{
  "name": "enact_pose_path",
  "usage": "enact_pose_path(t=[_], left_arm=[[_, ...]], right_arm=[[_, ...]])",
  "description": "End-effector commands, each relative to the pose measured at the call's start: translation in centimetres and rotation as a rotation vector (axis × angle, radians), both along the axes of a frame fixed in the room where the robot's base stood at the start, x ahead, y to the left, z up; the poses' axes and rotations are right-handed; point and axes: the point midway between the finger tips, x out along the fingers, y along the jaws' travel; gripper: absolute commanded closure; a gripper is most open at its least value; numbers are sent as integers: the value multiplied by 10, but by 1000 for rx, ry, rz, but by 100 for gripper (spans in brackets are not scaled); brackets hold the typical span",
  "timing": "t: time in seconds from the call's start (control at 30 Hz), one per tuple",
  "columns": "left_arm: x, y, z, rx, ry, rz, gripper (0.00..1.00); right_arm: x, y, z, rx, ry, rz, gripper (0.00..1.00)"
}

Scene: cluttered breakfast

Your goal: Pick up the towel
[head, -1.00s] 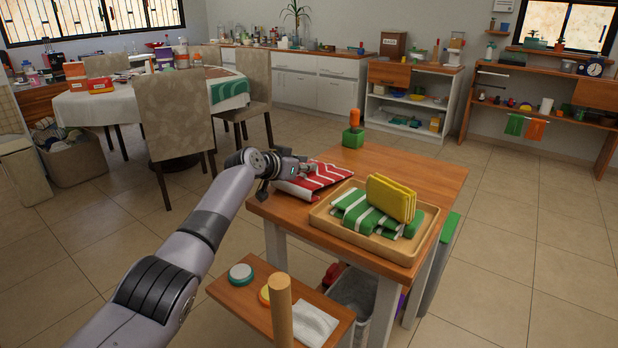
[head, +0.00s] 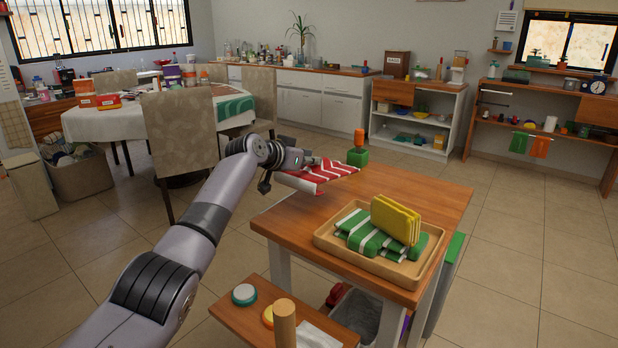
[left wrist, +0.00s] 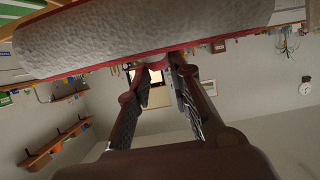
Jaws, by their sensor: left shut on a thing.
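The red-and-white striped towel (head: 322,174) is held at its left edge by my left gripper (head: 292,161), in the air above the far left part of the wooden table (head: 405,186). In the left wrist view the towel (left wrist: 150,38) spans the top as a pale grey, textured band with a red edge. The two fingers of my left gripper (left wrist: 158,75) reach up to that edge and close on it; the exact contact is partly hidden. My right gripper is not in view.
A wooden tray (head: 390,272) on the table holds green-and-white striped cloths (head: 366,236) and a yellow folded cloth (head: 396,219). A green block with an orange handle (head: 358,156) stands at the far edge. A low shelf with a wooden post (head: 285,322) is in front.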

Motion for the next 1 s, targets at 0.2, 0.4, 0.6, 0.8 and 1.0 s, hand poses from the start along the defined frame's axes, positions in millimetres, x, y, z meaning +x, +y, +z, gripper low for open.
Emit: enact_pose_path(t=[0.2, 0.4, 0.6, 0.8, 1.0], left_arm=[[0, 0, 65, -1, -3, 1, 100], [0, 0, 104, -1, 0, 0, 100], [0, 0, 118, 0, 0, 0, 100], [0, 0, 123, -1, -1, 0, 100], [0, 0, 123, -1, -1, 0, 100]], right_arm=[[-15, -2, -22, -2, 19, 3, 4], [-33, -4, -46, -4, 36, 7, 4], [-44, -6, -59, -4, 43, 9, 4], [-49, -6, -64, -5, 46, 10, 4], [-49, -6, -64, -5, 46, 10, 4]])
